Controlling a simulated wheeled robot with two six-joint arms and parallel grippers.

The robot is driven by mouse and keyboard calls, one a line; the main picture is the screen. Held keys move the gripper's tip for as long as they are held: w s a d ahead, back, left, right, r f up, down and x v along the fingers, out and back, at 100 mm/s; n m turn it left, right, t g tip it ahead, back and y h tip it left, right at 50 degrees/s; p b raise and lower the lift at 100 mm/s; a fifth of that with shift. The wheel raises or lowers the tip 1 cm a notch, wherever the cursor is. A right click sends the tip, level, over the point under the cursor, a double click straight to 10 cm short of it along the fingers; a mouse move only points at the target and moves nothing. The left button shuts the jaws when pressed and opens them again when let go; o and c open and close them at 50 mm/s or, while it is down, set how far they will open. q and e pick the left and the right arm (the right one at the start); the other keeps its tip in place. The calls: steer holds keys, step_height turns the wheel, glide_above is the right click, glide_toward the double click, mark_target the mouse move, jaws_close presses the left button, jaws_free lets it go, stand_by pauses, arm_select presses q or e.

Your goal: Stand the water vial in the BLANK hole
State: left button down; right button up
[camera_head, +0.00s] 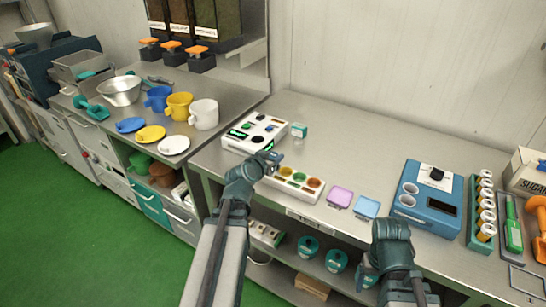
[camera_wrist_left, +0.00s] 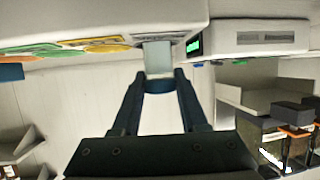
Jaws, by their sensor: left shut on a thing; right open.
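My left gripper (camera_head: 274,157) is shut on a small pale, translucent vial (camera_wrist_left: 157,57) with a dark blue band, which shows between the fingertips in the left wrist view (camera_wrist_left: 158,84). In the head view the held vial is mostly hidden by the fingers. The gripper is above the bench, between the white instrument (camera_head: 246,140) and the white block with coloured rings (camera_head: 285,187). The instrument has a green display and dark round spots on top. I cannot read which hole is marked BLANK. My right gripper (camera_head: 370,276) is open and empty at the bench's front edge.
A teal-lidded jar (camera_head: 299,130) stands right of the instrument. A pink tray (camera_head: 340,197) and a light blue tray (camera_head: 367,208) lie to the right. A blue machine (camera_head: 426,197) stands farther right.

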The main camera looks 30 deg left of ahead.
arm_select(q)
steer(key=shift+f+b, duration=0.65)
arm_select(e)
steer(key=shift+f, duration=0.65)
arm_select(q)
steer(key=c, duration=0.7)
jaws_free()
steer(key=shift+s+r, duration=0.1)
arm_select(e)
steer(key=shift+r, duration=0.15)
